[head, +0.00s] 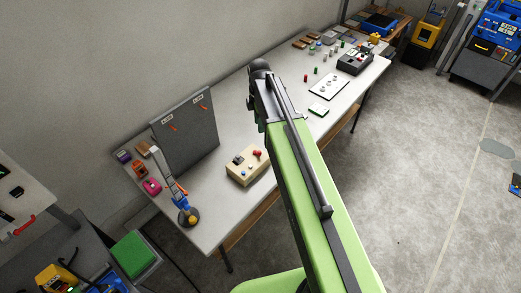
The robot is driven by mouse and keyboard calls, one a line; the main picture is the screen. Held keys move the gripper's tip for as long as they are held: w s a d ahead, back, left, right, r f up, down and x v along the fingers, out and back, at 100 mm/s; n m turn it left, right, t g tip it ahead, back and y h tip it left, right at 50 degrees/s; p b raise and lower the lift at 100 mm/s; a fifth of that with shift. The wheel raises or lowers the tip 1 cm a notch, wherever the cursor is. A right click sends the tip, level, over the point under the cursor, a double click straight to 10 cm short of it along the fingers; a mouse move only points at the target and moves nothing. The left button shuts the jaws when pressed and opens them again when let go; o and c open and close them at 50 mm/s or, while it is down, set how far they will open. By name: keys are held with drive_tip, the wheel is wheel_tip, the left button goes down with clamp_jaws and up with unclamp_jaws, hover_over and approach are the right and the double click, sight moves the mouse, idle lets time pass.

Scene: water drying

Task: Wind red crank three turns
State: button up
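Several red parts are in the head view, and I cannot tell for certain which is the crank. A small red knob-like part (257,153) sits on top of a beige box (243,172) on the long white table. Two small red levers, one on the left (173,128) and one on the right (202,106), are on an upright grey panel (190,142). A red handle-shaped part (25,224) lies at the far left edge. My gripper (259,67) is at the far end of my green arm, over the table beyond the beige box. Its fingers are too small and dark to read.
The long white table (222,210) runs diagonally from lower left to upper right. A white board (329,87) and a dark box (355,62) stand on its far half. A blue-and-orange tool (180,194) stands at the near end. Open floor (430,180) lies to the right.

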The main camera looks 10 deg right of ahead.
sight(260, 151)
wheel_tip(260, 151, down, 17)
drive_tip(key=b, duration=1.6)
drive_tip(key=shift+r, duration=0.15)
clamp_jaws()
